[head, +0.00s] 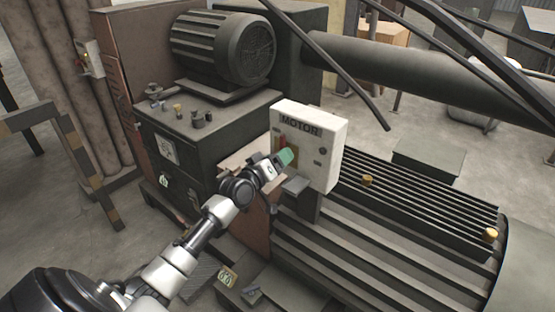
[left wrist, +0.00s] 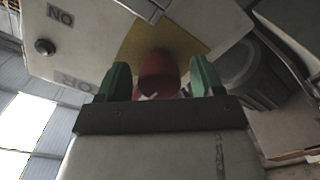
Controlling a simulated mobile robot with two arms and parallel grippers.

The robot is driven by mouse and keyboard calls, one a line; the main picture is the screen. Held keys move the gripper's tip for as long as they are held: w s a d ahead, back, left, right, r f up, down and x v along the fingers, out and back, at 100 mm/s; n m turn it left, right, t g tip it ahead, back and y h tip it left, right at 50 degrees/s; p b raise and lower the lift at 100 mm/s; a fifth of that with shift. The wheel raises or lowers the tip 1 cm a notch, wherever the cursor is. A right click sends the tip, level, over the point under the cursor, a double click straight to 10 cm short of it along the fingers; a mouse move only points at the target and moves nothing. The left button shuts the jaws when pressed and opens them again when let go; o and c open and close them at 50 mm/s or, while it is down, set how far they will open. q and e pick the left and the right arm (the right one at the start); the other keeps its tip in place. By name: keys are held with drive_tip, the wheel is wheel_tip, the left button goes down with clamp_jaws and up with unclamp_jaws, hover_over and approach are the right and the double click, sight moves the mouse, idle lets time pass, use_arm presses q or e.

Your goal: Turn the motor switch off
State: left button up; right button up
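The motor switch box (head: 318,165) is a pale box labelled "MOTOR", standing beside the ribbed motor housing. Its red switch handle (head: 282,141) shows just above my left gripper (head: 287,157) in the head view. In the left wrist view, the rounded red handle (left wrist: 158,73) sits in front of a yellow plate (left wrist: 190,35). The green fingertips of my left gripper (left wrist: 161,80) stand apart on either side of the handle, with narrow gaps at both sides. An upside-down "ON" label (left wrist: 60,15) shows on the box. My right gripper is not in view.
A dark finned electric motor (head: 225,48) sits on a cabinet behind the switch box. The ribbed housing (head: 385,235) fills the lower right. A thick grey pipe (head: 400,65) and dark curved bars cross the upper right. A striped barrier (head: 85,165) stands at left.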

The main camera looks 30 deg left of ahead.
use_arm(q)
drive_tip(key=shift+s, duration=0.1)
drive_tip(key=shift+s+f, duration=0.15)
drive_tip(key=shift+s, duration=0.15)
drive_tip(key=s+b, duration=0.1)
drive_tip(key=s, duration=0.9)
drive_tip(key=shift+a+b, duration=0.35)
drive_tip(key=shift+a, duration=0.05)
